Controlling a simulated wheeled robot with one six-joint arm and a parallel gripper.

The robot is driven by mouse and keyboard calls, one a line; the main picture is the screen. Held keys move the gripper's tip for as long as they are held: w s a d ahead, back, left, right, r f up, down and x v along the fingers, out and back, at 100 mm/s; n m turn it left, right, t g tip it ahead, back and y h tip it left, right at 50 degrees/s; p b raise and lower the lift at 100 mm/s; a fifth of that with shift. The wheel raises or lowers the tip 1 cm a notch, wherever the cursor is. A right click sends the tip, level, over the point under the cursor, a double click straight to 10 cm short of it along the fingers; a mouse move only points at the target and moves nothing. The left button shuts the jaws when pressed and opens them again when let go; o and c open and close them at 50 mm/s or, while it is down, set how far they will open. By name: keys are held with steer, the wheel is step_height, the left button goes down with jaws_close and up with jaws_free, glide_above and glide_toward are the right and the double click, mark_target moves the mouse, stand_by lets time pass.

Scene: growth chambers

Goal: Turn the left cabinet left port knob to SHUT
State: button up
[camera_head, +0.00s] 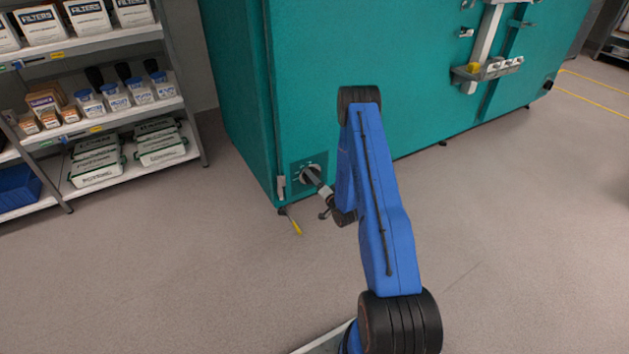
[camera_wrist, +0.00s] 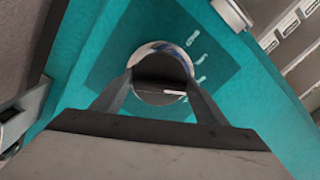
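The knob (camera_wrist: 161,63) shows in the wrist view as a round silver rim with a dark middle and a short white mark. It sits on a dark teal plate (camera_wrist: 110,66) with small white lettering at its right, too blurred to read. In the head view the plate (camera_head: 296,167) is low on the left end of the teal cabinet (camera_head: 310,60). My gripper (camera_head: 314,178) reaches the knob from the front right. In the wrist view its fingers (camera_wrist: 160,88) lie apart, one on each side of the knob. I cannot tell whether they press on it.
A shelf rack (camera_head: 110,130) with boxes, jars and bins stands at the left. A yellow-handled item (camera_head: 295,226) lies on the floor below the plate. A bracket with a small tray (camera_head: 488,70) is on the cabinet front.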

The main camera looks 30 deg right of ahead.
steer(key=shift+n, duration=0.4)
steer(key=n, duration=0.4)
steer(key=shift+n, duration=0.4)
steer(key=n, duration=0.6)
steer(key=shift+n, duration=0.3)
steer(key=o, duration=0.8)
steer(key=shift+s, duration=0.1)
steer(key=s, duration=1.7)
steer(key=shift+s+d, duration=0.15)
steer(key=shift+d, duration=0.15)
